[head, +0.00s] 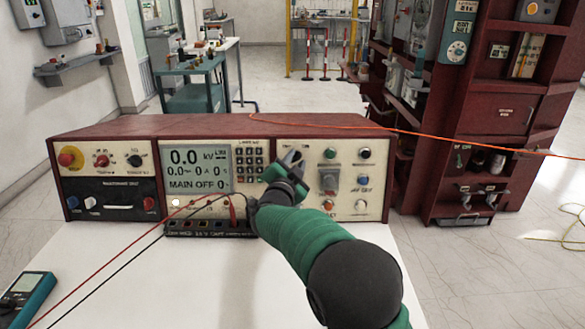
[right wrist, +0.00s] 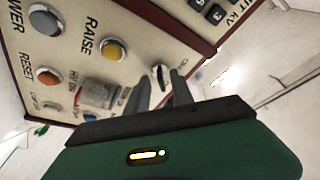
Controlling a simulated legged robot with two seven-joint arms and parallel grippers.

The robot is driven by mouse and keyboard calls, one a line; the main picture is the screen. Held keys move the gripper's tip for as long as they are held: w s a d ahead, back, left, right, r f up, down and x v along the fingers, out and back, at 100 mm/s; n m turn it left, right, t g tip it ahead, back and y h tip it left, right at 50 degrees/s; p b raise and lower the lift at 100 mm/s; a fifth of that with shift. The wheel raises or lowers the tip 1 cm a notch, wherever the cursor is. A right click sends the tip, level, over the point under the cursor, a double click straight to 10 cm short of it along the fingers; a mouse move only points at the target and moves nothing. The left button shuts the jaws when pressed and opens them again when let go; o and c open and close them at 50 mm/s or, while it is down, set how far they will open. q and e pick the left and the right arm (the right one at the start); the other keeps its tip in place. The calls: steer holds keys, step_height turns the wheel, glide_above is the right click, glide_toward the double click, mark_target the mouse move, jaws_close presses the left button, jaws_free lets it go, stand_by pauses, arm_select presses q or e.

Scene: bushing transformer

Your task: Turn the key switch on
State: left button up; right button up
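The key switch (right wrist: 158,78) shows in the right wrist view as a small dark key in a round seat on the cream panel of the console (head: 100,132). In the head view my right gripper (head: 291,158) covers most of it, at the upper left of the right-hand panel. In the right wrist view the two fingers of my right gripper (right wrist: 162,82) stand apart, one on each side of the key switch as seen from there. I cannot tell whether they touch it. The console's display (head: 198,168) reads 0.0 kV and MAIN OFF. My left gripper is not in view.
Buttons and a grey knob (head: 329,179) sit close right of my right gripper. A terminal strip (head: 208,228) with red and black leads lies in front of the console. A teal meter (head: 28,290) lies at the table's left. The white table (head: 190,290) is otherwise mostly clear.

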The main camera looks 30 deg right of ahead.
steer(key=p+v, duration=0.2)
steer(key=v, duration=1.4)
steer(key=shift+s+a+p, duration=0.25)
steer(key=shift+a+p, duration=0.05)
steer(key=shift+p, duration=0.05)
steer(key=shift+r, duration=0.15)
